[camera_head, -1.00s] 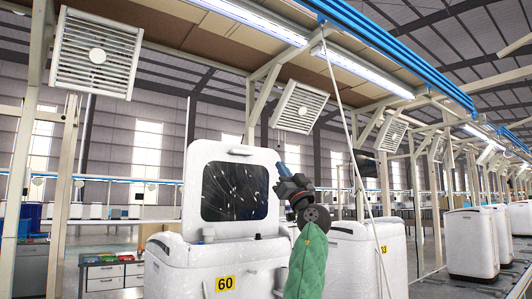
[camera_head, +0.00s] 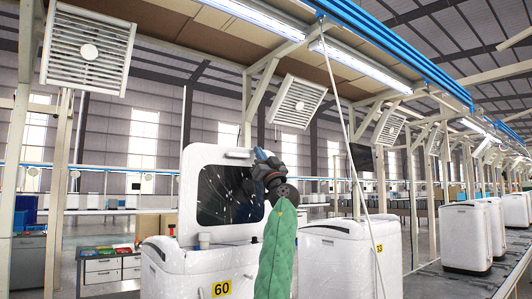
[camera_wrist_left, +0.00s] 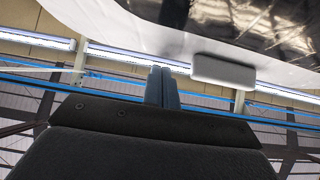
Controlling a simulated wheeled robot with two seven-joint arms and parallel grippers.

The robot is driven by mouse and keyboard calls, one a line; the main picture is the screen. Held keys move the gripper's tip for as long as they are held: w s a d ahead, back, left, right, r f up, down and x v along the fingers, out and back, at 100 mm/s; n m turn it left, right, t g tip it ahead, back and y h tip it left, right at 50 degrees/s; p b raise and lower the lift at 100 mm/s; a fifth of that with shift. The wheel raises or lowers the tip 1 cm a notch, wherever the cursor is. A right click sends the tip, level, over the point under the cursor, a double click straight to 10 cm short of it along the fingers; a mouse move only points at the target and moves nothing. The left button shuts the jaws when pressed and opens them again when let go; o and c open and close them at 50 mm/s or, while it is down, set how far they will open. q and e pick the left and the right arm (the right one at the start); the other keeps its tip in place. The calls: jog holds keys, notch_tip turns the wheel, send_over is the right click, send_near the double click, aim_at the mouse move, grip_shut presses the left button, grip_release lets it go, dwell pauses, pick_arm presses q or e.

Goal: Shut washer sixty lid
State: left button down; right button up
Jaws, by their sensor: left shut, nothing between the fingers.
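The washer marked 60 (camera_head: 185,275) stands at the lower middle of the head view. Its white lid (camera_head: 186,190), with a dark window (camera_head: 222,192), is raised and close to upright. My left gripper (camera_head: 261,154), on a green-sleeved arm, is shut and empty at the lid's upper right edge. It covers part of that edge; I cannot tell whether it touches. In the left wrist view, the blue-grey fingers (camera_wrist_left: 162,88) are together. My right gripper is not in view.
Another white washer (camera_head: 340,260) stands close on the right, and several more (camera_head: 465,235) line the far right. A thin pale cable (camera_head: 350,150) hangs to the right of my arm. A drawer cabinet (camera_head: 108,270) stands at left.

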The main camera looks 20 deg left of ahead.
pick_arm(q)
jog(key=shift+w+a, duration=0.25)
jog(key=shift+a, duration=0.05)
